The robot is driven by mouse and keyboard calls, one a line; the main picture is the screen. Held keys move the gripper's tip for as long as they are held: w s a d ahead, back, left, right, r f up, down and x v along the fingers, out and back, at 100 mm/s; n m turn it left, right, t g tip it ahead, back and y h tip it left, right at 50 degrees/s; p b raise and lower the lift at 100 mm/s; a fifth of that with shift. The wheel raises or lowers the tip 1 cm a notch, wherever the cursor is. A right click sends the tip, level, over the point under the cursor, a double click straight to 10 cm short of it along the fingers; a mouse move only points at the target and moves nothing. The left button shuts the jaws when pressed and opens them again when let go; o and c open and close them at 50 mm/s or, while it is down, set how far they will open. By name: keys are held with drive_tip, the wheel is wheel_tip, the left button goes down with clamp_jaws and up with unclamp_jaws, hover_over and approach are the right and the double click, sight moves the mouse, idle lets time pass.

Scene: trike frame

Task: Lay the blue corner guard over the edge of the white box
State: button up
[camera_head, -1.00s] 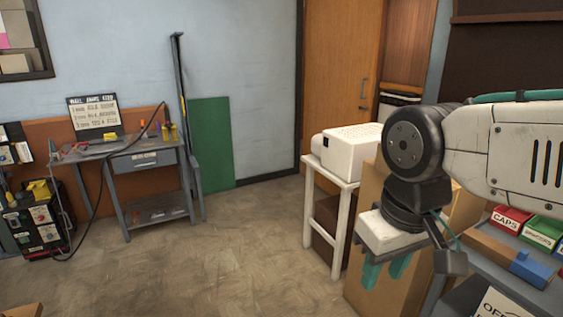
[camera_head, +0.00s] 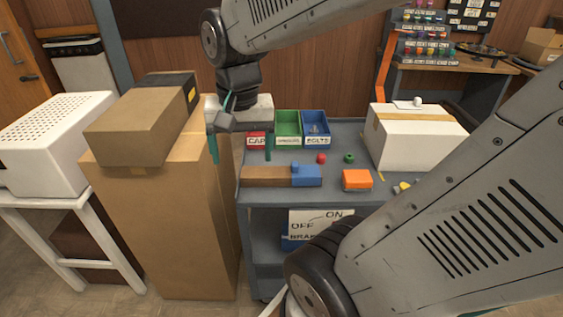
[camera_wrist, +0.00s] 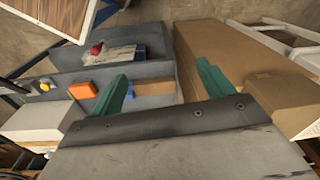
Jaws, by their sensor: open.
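The blue corner guard (camera_head: 307,175) sits at the right end of a brown block (camera_head: 268,176) on the grey cart (camera_head: 350,196). The white box (camera_head: 413,143), with tan tape on top, stands at the cart's right side. A white box side also shows in the wrist view (camera_wrist: 38,122). My gripper (camera_head: 241,150) hangs left of the guard, near the cart's left edge, with its teal fingers spread and nothing between them. In the wrist view my gripper (camera_wrist: 162,85) is also open and empty; the left finger hides much of the guard's area.
Tall cardboard boxes (camera_head: 165,215) stand close left of the cart. Red, green and blue bins (camera_head: 288,128) are at its back. An orange block (camera_head: 356,180) and small red and green pieces (camera_head: 349,157) lie between guard and white box.

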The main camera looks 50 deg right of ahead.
drive_tip(key=w+d+f+m, duration=0.3)
drive_tip(key=d+m, duration=0.3)
drive_tip(key=d, duration=0.1)
drive_tip(key=w+d+f+m, duration=0.2)
drive_tip(key=d+f+m, duration=0.1)
drive_tip(key=d+m, duration=0.3)
drive_tip(key=m+g, duration=0.1)
drive_tip(key=m, duration=0.6)
hover_over(296, 163)
drive_tip(key=a, duration=0.1)
wheel_tip(296, 163, down, 7)
drive_tip(key=shift+s+r, duration=0.1)
drive_tip(key=shift+m, duration=0.3)
drive_tip(key=f, duration=0.8)
drive_tip(key=shift+d+f, duration=0.25)
drive_tip(key=shift+d, duration=0.15)
drive_tip(key=c, duration=1)
